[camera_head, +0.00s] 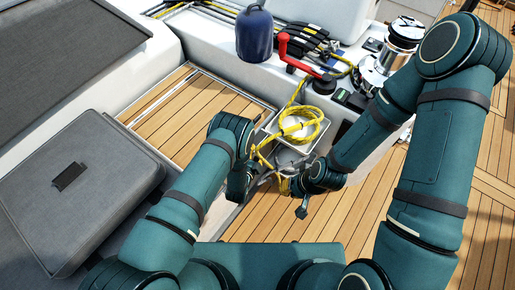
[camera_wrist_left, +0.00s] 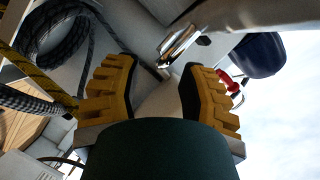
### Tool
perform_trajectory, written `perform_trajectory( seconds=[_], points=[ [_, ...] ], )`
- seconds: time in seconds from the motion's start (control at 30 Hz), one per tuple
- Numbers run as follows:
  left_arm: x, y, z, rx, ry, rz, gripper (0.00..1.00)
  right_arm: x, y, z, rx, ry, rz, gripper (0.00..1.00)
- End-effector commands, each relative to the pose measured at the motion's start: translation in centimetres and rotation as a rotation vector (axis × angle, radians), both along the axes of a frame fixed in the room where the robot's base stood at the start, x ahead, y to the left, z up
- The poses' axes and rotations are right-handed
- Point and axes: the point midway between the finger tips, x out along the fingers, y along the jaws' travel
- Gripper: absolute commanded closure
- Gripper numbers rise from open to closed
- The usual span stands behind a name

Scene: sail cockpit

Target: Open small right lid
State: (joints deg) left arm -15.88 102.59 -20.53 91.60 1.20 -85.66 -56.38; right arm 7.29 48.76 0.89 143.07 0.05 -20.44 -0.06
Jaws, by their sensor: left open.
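A small white open bin (camera_head: 284,123) sits in the cockpit corner with a coiled yellow rope (camera_head: 297,127) in and over it. I cannot tell for sure which surface is the small right lid. My left gripper (camera_head: 242,183) is beside the hanging rope, left of my right gripper. In the left wrist view its yellow-padded fingers (camera_wrist_left: 159,75) are spread with nothing held between them; a pale surface and a shiny metal part (camera_wrist_left: 178,42) lie beyond. My right gripper (camera_head: 291,194) is just below the bin, near the rope's lower end; its fingers are small and partly hidden.
A blue jug (camera_head: 255,34), a red winch handle (camera_head: 283,47) and a chrome winch (camera_head: 401,39) stand on the white coaming. A grey cushion (camera_head: 70,190) lies at left beside a teak bench (camera_head: 195,112). Open teak floor (camera_head: 270,220) lies below my grippers.

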Motion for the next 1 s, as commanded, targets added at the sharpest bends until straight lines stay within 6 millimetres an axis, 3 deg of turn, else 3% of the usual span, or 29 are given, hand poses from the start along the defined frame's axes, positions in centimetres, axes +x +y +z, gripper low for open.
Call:
perform_trajectory(
  seconds=[0.1, 0.3, 0.67, 0.8, 1.0],
  points=[
    [1.9, -0.6, -0.5, -0.001, -0.003, -0.001, 0.59, 0.1, 0.0, -0.7, 0.000, -0.003, -0.001, 1.00],
    [3.5, -1.1, -0.9, -0.001, 0.000, 0.000, 0.59, 0.2, 0.0, -1.2, -0.001, -0.006, -0.001, 1.00],
    [3.9, -1.2, -0.9, -0.001, 0.001, 0.000, 0.59, 0.2, 0.0, -1.2, -0.001, -0.006, -0.001, 1.00],
    [3.9, -1.2, -0.9, -0.001, 0.001, 0.000, 1.00, 0.2, 0.0, -1.2, -0.001, -0.006, -0.001, 1.00],
    [3.9, -1.2, -0.9, 0.000, 0.002, 0.001, 1.00, 0.2, 0.0, -1.2, -0.001, -0.006, -0.001, 1.00]
  ],
)
